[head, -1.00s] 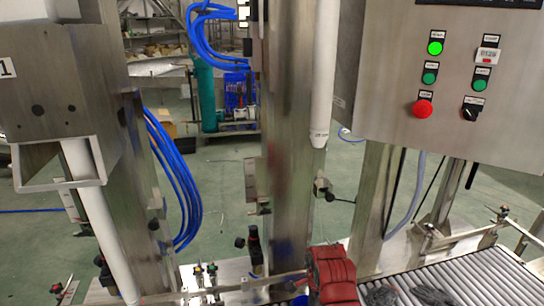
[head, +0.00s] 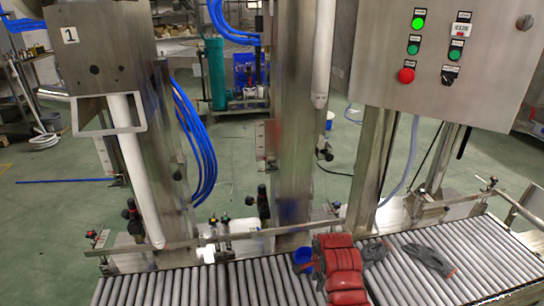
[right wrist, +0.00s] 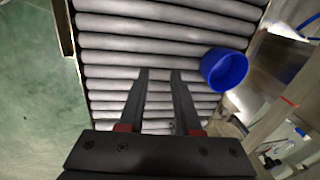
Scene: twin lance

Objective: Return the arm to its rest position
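My right gripper (head: 312,270) is low over the roller conveyor (head: 210,285), beside red housing that appears to be part of my right arm. In the right wrist view its two dark fingers (right wrist: 160,74) stand apart with only rollers between them. The gripper is open and empty. A blue round cup or cap (right wrist: 224,68) is beyond and right of the fingertips, outside the fingers. It also shows in the head view as a small blue patch (head: 303,257). My left gripper is not in view.
Dark grey gloves (head: 430,260) lie on the rollers at the right. Behind stand the steel column (head: 290,170), the white lance tubes (head: 135,175) and the control box (head: 440,60) with its red button. A metal rail (head: 200,238) runs along the conveyor's far edge. The left rollers are clear.

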